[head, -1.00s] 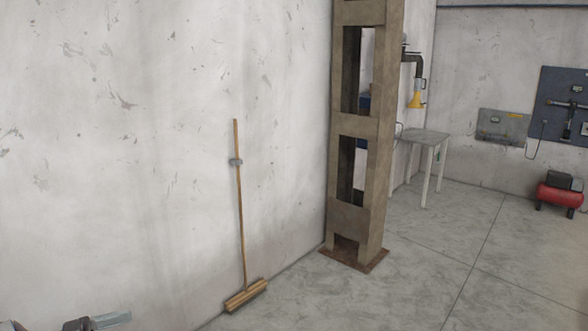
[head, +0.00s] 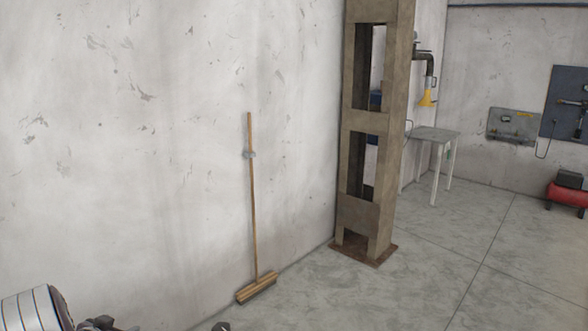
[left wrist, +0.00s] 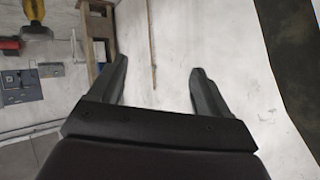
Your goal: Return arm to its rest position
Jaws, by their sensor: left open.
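My left gripper (left wrist: 160,63) is open and empty in the left wrist view, its two dark fingers spread apart with the pale wall behind them. In the head view, part of my left arm (head: 35,308) shows at the bottom left corner, cut off by the frame edge. Its fingers cannot be made out clearly there. My right gripper is in neither view.
A broom (head: 254,205) leans upright on the pale wall (head: 150,130). A tall brown column (head: 366,215) stands on the floor right of it. Behind are a small table (head: 433,137) and a red compressor (head: 568,195). The grey floor (head: 400,290) between is clear.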

